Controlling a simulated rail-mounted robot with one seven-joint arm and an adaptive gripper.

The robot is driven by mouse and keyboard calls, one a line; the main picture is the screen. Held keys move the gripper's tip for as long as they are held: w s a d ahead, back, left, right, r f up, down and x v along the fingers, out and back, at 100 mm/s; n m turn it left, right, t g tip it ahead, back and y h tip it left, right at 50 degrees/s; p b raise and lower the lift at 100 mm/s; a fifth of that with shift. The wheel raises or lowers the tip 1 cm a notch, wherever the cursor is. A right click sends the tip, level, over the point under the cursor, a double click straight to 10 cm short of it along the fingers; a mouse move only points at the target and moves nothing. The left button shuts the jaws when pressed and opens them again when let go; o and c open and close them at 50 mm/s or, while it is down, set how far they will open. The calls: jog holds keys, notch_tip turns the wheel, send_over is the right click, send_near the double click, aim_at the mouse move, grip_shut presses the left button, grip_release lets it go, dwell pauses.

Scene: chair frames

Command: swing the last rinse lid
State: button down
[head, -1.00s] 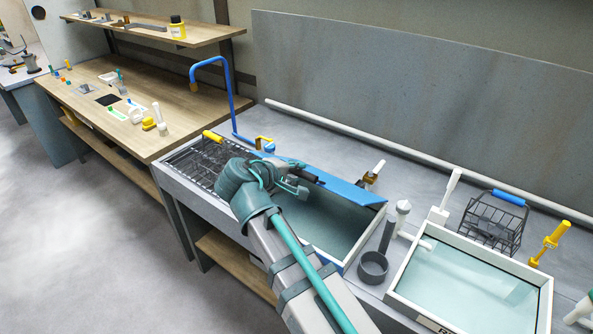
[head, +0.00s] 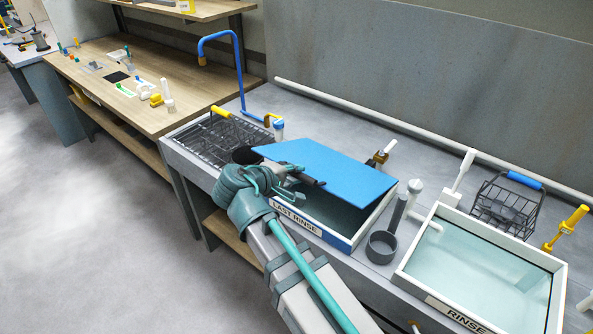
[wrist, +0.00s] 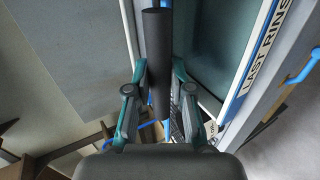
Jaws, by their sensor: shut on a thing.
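The blue last rinse lid (head: 335,170) is tilted over the last rinse tank (head: 345,240), its front edge raised above the rim. A dark gap shows between lid and tank. My gripper (head: 297,176) is at the lid's front edge, shut on the dark bar handle (head: 315,182). In the wrist view the handle (wrist: 158,50) runs between the two fingers of my gripper (wrist: 159,75). The "LAST RINSE" label (head: 296,217) is on the tank's front. My gripper partly hides the lid's left front part.
A wire rack (head: 205,140) lies left of the tank. A grey cup (head: 381,246) and the rinse tank (head: 480,262) with clear liquid are on the right. A blue tap (head: 241,75) and a wire basket (head: 507,205) stand behind.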

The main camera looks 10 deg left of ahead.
notch_tip(320, 180, down, 8)
jog(key=s+a+b, duration=0.1)
jog(key=s+b, duration=0.1)
jog(key=b, duration=0.2)
jog(key=shift+r, duration=0.15)
dwell(0.4)
jog(key=shift+a, duration=0.1)
jog(key=c, duration=0.9)
grip_release()
jog(key=shift+c, duration=0.2)
jog(key=shift+s, duration=0.1)
